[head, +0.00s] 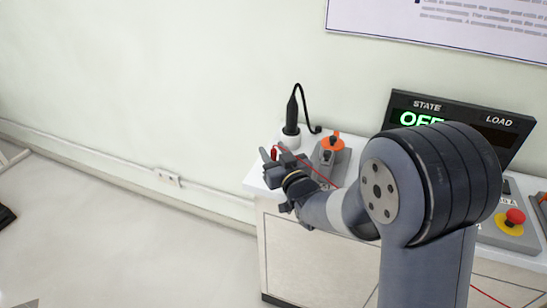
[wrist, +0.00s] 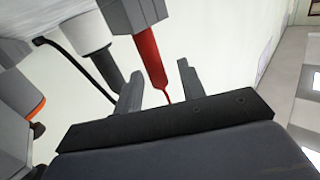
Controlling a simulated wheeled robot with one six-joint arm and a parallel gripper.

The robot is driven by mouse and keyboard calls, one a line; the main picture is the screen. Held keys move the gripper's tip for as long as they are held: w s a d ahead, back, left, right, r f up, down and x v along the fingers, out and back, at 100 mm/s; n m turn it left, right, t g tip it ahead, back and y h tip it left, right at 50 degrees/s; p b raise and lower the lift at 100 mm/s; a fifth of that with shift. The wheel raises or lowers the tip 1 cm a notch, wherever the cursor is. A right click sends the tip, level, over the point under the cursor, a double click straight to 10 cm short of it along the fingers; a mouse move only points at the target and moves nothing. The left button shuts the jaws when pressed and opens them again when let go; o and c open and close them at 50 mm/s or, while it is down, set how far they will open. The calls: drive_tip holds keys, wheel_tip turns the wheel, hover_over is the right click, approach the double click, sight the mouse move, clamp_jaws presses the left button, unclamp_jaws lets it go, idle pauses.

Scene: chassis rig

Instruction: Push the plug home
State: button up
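A red plug (wrist: 151,58) with a thin red wire runs into a grey block (wrist: 138,12) in the wrist view. In the head view the plug (head: 274,153) is a small red spot beside my gripper (head: 272,156), at the left end of the white bench. In the wrist view my gripper (wrist: 160,85) is open, with its two fingers apart and the plug's wire end between them. Clear space shows between the plug and the right finger; contact with the left finger cannot be told. How deep the plug sits in the block is unclear.
A black-handled tool (head: 292,112) stands in a white holder behind my gripper. A grey box with an orange knob (head: 333,141) is to its right. A display (head: 458,123) reads STATE OFF. A red emergency button (head: 515,216) is at the right.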

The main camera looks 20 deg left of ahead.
drive_tip(key=shift+w+a, duration=0.15)
drive_tip(key=shift+w, duration=0.05)
drive_tip(key=shift+c, duration=0.4)
clamp_jaws()
drive_tip(key=shift+r, duration=0.1)
